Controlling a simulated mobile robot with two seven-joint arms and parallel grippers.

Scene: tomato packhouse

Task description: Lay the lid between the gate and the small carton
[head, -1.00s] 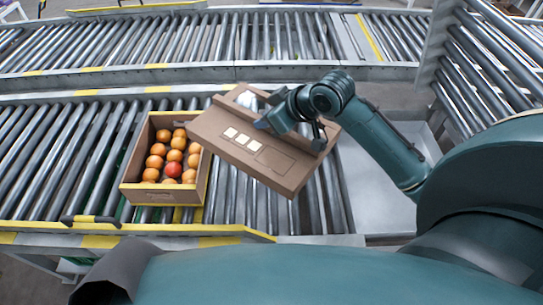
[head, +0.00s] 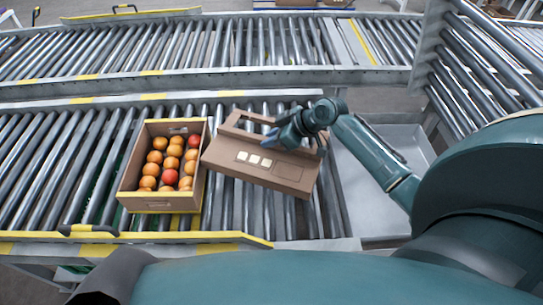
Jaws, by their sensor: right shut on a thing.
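The lid is a brown cardboard piece (head: 255,178) with a few cream labels and a slot near its far edge. It is tilted a little in the picture, just right of the small carton, its left end close to the carton's right wall. My right gripper (head: 297,136) is shut on the lid's far right part. Whether the lid touches the rollers is unclear. The small carton (head: 158,203) holds several orange and red tomatoes and sits on the near rollers. The gate appears to be the raised roller section (head: 478,70) at the right. My left gripper is out of view.
The near roller conveyor (head: 70,165) has bare rollers left of the carton and below the lid. A yellow-marked rail (head: 150,240) runs along its front. A grey metal tray (head: 405,150) lies between the conveyor's right end and the raised section. Another conveyor (head: 220,50) runs behind.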

